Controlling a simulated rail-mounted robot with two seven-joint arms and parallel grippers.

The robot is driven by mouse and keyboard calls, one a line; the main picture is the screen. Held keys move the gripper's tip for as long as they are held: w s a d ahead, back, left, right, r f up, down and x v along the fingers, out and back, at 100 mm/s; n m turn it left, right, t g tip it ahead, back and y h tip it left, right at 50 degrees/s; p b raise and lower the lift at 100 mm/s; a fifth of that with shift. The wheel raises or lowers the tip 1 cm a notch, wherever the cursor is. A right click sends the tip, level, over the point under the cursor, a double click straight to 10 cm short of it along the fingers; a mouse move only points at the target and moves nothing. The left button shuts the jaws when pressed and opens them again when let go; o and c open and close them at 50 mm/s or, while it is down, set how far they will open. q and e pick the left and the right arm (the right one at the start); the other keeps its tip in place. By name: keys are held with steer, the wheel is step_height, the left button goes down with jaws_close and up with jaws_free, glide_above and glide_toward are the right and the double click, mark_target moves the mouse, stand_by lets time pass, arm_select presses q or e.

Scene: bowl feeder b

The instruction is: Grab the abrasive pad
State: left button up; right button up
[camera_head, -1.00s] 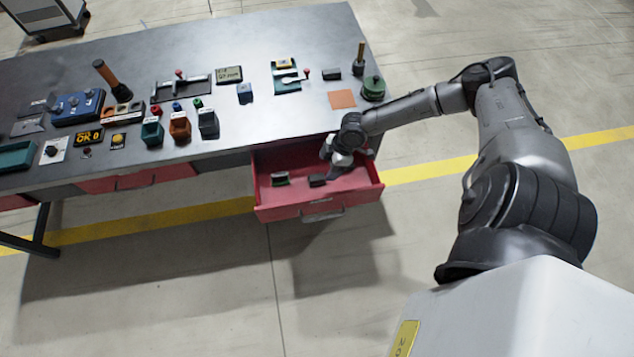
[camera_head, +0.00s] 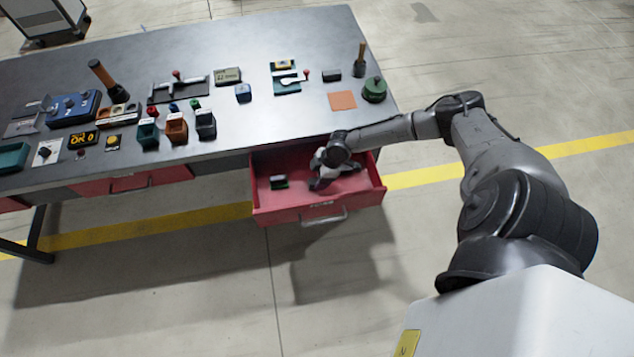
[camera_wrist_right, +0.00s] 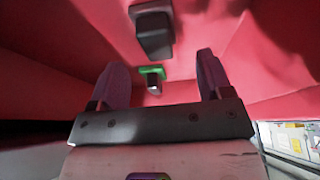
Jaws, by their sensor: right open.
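A dark block with a green underside (camera_head: 279,182) lies in the left part of the open red drawer (camera_head: 300,214); it looks most like the abrasive pad, but I cannot be sure. My right gripper (camera_head: 319,180) is low in the drawer, to the right of this block and apart from it. In the right wrist view the gripper (camera_wrist_right: 160,64) is open and empty. The green-edged block (camera_wrist_right: 152,76) shows between its fingers in the picture. A second dark block (camera_wrist_right: 153,32) shows above it; in the head view my gripper hides it. My left gripper is not in view.
The drawer's red walls stand close around my right gripper. The table (camera_head: 240,125) above holds an orange square (camera_head: 342,101), a green round pot (camera_head: 374,90) and several coloured bins and devices. The floor before the drawer is clear.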

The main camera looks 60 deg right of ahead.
mark_target(314, 181)
steer(key=x, duration=0.4)
steer(key=shift+w+b, duration=0.1)
steer(key=shift+b, duration=0.2)
steer(key=shift+c, duration=0.4)
steer(key=c, duration=1)
steer(key=shift+o, duration=0.2)
steer(key=shift+r, duration=0.1)
